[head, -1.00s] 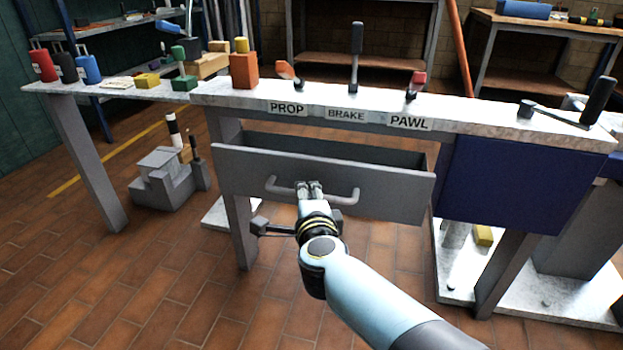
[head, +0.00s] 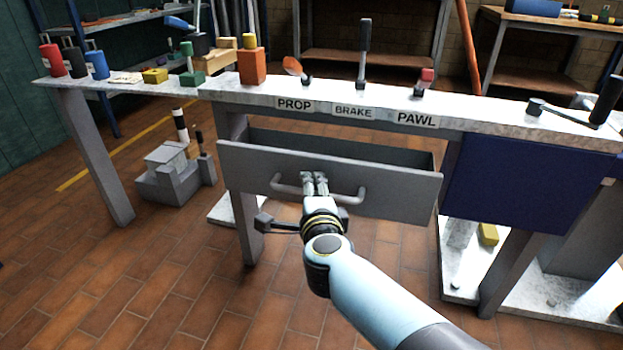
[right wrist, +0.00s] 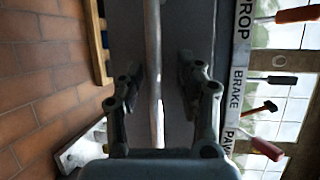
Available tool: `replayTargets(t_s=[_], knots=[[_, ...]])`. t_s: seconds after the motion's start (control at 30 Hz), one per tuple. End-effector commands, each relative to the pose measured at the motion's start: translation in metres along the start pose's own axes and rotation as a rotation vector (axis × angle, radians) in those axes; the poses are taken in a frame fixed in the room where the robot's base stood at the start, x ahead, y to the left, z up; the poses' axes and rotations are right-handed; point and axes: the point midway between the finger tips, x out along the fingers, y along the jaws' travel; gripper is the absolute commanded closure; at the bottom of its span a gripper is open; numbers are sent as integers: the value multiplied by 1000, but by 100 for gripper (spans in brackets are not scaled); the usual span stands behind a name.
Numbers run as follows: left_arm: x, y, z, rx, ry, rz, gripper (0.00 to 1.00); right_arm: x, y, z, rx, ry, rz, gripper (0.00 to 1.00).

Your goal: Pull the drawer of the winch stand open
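The winch stand (head: 225,88) is a pale-topped bench with PROP, BRAKE and PAWL labels. Its grey drawer (head: 395,188) stands partly out, with a dark gap of its inside visible behind the front panel. A grey bar handle (head: 350,198) runs across the drawer front. My right gripper (head: 315,182) is at the middle of this handle. In the right wrist view, the handle (right wrist: 153,50) passes between the two fingers of my right gripper (right wrist: 160,85), with gaps seen on both sides, so it is open around the bar. My left gripper is not in view.
Levers, including the black brake lever (head: 363,55), stand on the top above the drawer. A blue panel (head: 505,185) hangs to the right, with a crank (head: 575,110) above it. Grey step blocks (head: 170,175) stand on the floor at left. Brick floor in front is clear.

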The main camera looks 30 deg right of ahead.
Motion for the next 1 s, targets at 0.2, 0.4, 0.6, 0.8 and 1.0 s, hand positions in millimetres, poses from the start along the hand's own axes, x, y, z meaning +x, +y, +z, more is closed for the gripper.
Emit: replayTargets(t_s=[0.2, 0.4, 0.6, 0.8, 1.0], knots=[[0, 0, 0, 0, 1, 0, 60, -6, -37, 3, 6, 0, -6, 64], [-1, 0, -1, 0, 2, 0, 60, -12, -76, 7, 5, -2, -11, 25], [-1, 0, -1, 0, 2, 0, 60, -16, -95, 8, 1, -2, -8, 64], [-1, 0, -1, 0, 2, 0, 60, -17, -95, 8, 0, -2, -3, 64], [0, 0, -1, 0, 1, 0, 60, -17, -93, 7, 11, -1, 0, 64]])
